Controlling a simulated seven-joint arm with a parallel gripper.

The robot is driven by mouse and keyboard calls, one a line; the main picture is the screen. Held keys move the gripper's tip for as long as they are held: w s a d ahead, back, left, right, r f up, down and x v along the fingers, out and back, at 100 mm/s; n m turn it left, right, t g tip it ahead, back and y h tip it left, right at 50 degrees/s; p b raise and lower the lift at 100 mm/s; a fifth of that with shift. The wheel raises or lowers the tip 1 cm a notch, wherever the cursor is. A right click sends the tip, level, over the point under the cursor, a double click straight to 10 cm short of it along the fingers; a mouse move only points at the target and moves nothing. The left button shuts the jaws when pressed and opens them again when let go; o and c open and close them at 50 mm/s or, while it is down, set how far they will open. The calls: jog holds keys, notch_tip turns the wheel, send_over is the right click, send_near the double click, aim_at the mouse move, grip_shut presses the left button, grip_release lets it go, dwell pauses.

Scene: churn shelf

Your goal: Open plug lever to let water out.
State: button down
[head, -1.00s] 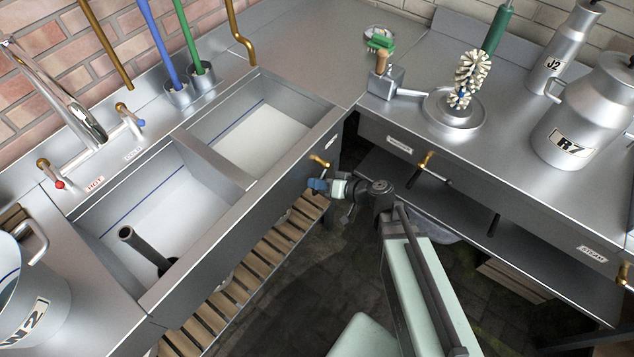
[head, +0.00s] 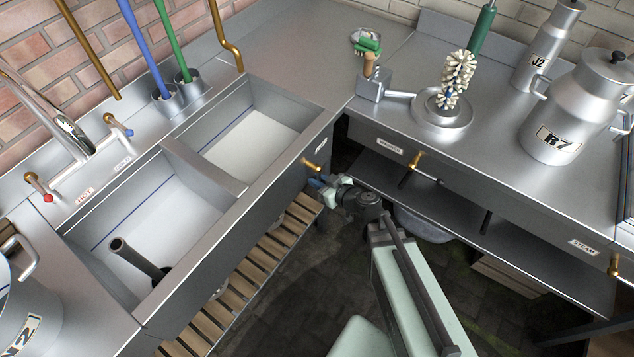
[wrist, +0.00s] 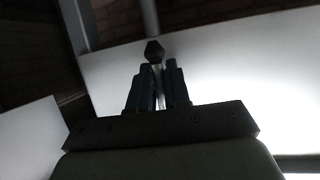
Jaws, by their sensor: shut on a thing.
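The double sink (head: 232,184) has a dark standing pipe (head: 138,258) in its left basin. My gripper (head: 320,183) is low at the right front corner of the sink, just below a brass tap (head: 312,165) on the sink front. In the wrist view my gripper (wrist: 158,88) is shut on a thin rod with a dark faceted knob (wrist: 154,51), which I take to be the plug lever. The knob stands just past the fingertips. The lever does not show clearly in the head view, and its mount is hidden.
A slatted wooden rack (head: 250,275) lies under the sink. The right counter (head: 400,123) holds a brush on a round base (head: 441,108) and metal churns, one marked R7 (head: 570,115). A brass valve (head: 416,160) sticks out from its front. The floor (head: 300,300) before the sink is clear.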

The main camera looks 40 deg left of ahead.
jog(key=shift+w, duration=0.15)
dwell(0.4)
jog(key=c, duration=1.2)
grip_release()
jog(key=shift+o, duration=0.2)
jog(key=shift+r, duration=5)
